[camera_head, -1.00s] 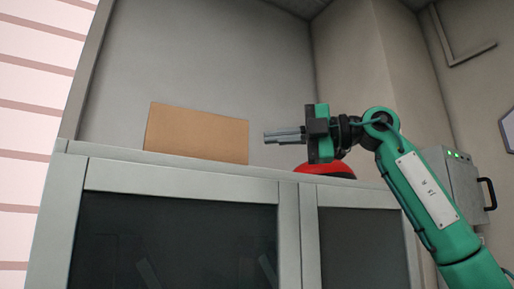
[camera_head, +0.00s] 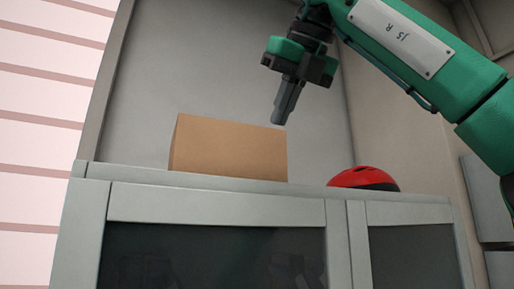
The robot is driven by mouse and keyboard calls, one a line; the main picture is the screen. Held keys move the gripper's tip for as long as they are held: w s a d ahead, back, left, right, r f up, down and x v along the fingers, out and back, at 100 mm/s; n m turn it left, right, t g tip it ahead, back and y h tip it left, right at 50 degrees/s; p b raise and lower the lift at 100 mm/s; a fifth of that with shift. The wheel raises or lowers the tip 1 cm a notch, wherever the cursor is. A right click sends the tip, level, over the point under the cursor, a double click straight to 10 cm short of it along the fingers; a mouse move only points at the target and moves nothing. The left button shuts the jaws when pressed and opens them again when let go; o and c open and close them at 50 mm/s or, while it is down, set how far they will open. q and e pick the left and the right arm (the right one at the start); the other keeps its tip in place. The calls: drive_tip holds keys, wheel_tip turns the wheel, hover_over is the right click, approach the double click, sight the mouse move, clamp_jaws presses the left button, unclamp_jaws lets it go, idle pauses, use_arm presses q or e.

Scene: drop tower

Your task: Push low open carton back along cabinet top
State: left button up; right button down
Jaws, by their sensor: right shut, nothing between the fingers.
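The carton (camera_head: 228,149) is a plain brown box standing upright on the cabinet top (camera_head: 215,183), left of the middle. I see its front face and a sliver of its left side. Its inside is hidden from this low angle. My right gripper (camera_head: 279,122) points downward with its fingers shut and empty. Its fingertips appear at the carton's upper right corner; I cannot tell whether they touch it or are in front of or behind it. My left gripper is not in view.
A red and black rounded object (camera_head: 364,179), like a helmet, sits on the cabinet top to the right of the carton. A grey wall (camera_head: 240,60) stands behind. The cabinet has dark glass doors (camera_head: 210,255) below. The top left of the carton is clear.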

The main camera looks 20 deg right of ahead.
sight(253, 164)
drive_tip(key=p+x, duration=0.2)
drive_tip(key=x, duration=0.6)
drive_tip(key=shift+w+d+f, duration=0.1)
drive_tip(key=shift+w+f, duration=0.1)
drive_tip(key=shift+w, duration=0.1)
drive_tip(key=w+p, duration=0.2)
drive_tip(key=w, duration=0.1)
drive_tip(key=shift+f, duration=0.25)
drive_tip(key=shift+w+a+f+p, duration=0.15)
drive_tip(key=shift+w+a+p, duration=0.1)
drive_tip(key=shift+w+p, duration=0.4)
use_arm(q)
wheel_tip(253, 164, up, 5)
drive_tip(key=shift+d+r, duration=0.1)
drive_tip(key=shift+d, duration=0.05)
use_arm(e)
drive_tip(key=shift+w+f, duration=0.1)
drive_tip(key=shift+w, duration=0.1)
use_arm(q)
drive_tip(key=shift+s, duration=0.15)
